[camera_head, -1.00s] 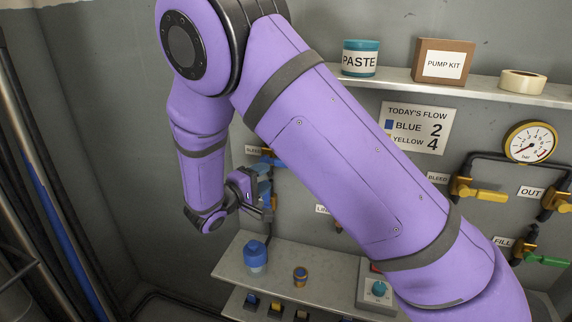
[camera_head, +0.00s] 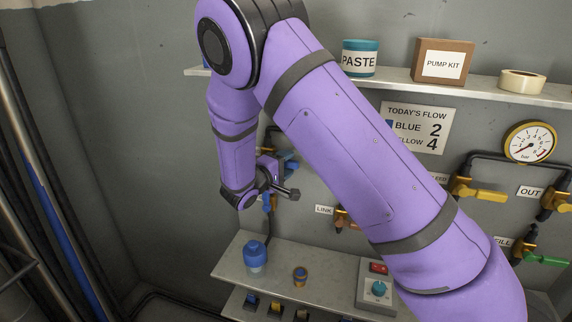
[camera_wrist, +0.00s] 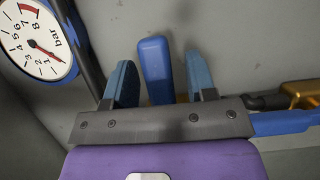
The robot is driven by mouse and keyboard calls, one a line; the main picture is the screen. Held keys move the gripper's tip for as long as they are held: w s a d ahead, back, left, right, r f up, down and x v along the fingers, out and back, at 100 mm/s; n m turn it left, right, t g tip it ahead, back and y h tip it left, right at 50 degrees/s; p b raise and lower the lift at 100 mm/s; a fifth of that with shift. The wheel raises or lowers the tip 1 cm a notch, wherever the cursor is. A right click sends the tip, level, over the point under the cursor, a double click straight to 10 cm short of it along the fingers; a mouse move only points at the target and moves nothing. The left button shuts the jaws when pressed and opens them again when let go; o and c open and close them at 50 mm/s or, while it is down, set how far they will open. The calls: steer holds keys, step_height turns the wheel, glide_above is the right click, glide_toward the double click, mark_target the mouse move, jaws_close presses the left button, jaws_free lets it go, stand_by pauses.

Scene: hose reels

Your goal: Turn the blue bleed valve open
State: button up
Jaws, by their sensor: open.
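In the wrist view a blue lever handle (camera_wrist: 155,70) stands between the two blue-grey fingers of my open gripper (camera_wrist: 161,80). Both fingers look apart from it, and its lower end is hidden behind the gripper body. Its label does not show, so I cannot tell for certain that it is the bleed valve. A second blue handle (camera_wrist: 285,122) lies to the right of my gripper, near a brass fitting (camera_wrist: 303,91). In the head view my gripper (camera_head: 287,163) is at the wall, left of the LINK label, and my arm hides most of the blue side.
A pressure gauge (camera_wrist: 36,40) and a dark pipe are close at the left in the wrist view. Below my gripper in the head view is a shelf (camera_head: 325,285) with a blue-capped jar (camera_head: 254,257) and a control box (camera_head: 377,287). Yellow-handled valves (camera_head: 487,195) are at the right.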

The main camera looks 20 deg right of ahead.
jaws_close()
